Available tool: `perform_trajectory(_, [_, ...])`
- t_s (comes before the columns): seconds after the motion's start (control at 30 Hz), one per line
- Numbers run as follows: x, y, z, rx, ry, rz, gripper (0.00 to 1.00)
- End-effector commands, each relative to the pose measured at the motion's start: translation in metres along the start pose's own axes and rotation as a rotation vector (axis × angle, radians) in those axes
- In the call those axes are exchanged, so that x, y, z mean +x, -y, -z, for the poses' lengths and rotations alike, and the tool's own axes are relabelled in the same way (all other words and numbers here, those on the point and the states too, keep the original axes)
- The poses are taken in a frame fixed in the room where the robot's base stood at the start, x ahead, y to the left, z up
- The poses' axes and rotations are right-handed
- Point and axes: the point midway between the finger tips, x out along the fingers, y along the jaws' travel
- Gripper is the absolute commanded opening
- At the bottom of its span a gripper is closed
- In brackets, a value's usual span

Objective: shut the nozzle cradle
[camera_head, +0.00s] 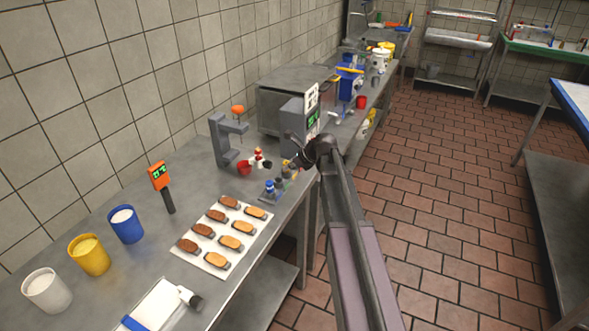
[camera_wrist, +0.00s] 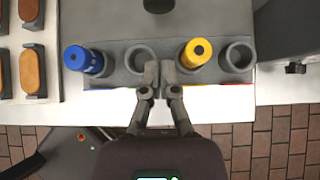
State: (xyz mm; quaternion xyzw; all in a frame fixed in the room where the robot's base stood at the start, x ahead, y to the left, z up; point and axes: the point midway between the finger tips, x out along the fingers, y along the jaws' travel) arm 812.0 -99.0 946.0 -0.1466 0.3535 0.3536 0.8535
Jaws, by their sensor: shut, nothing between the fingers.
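A grey rack with a row of round holders, which looks like the nozzle cradle, lies across the wrist view (camera_wrist: 118,74) at the table's front edge. A blue nozzle (camera_wrist: 83,60) sits in the left holder and a yellow nozzle (camera_wrist: 195,52) in another one. The holders at the middle (camera_wrist: 141,70) and far right (camera_wrist: 238,69) look empty. In the head view the blue nozzle (camera_head: 269,186) shows left of my gripper (camera_head: 291,163). My gripper (camera_wrist: 158,73) is shut and empty, its tips over the rack between the nozzles. Whether they touch it I cannot tell.
A grey stand (camera_head: 222,140), a red cup (camera_head: 244,167) and a grey machine (camera_head: 292,120) are behind. Blue (camera_head: 126,224), yellow (camera_head: 89,255) and white (camera_head: 46,291) tubs stand at the left. The floor aisle is clear.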

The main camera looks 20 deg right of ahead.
Motion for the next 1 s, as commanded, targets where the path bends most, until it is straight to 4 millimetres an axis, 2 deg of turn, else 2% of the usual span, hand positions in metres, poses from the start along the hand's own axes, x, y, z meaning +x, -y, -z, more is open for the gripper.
perform_trajectory(0.1, [0.017, 0.0, 0.002, 0.0, 0.0, -0.001, 0.0])
perform_trajectory(0.2, [0.024, 0.001, -0.011, -0.001, 0.0, -0.001, 0.0])
perform_trajectory(0.4, [0.036, 0.001, -0.024, 0.0, 0.0, 0.0, 0.0])
perform_trajectory(1.0, [0.041, 0.002, -0.028, 0.002, 0.0, 0.002, 0.0])
